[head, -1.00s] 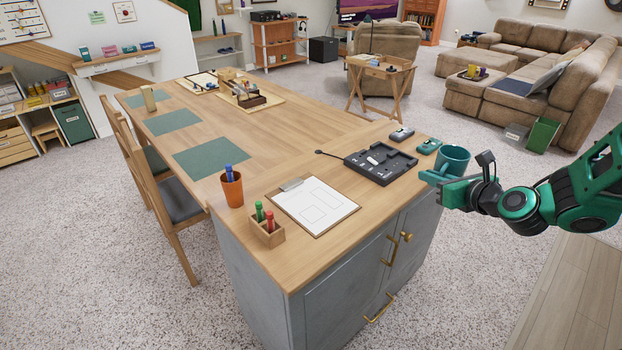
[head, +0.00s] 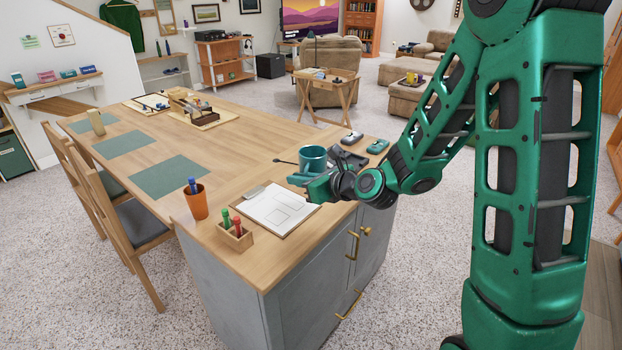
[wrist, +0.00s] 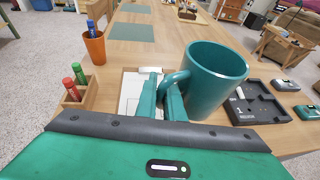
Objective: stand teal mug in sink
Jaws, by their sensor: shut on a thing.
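The teal mug (head: 313,158) is held upright by my gripper (head: 306,186) above the near right part of the wooden table, close to the clipboard. In the wrist view the mug (wrist: 215,80) stands to the right of the green fingers (wrist: 160,98), which are closed on its handle (wrist: 172,85). In the head view the mug and gripper cover much of the dark tray behind them. No sink shows in either current view.
The wooden table (head: 150,118) holds a clipboard (head: 272,212), an orange pen cup (head: 195,200), a wooden marker holder (head: 235,236) and a black tray (wrist: 258,105). Two chairs stand at its left side. Carpet is open on the left.

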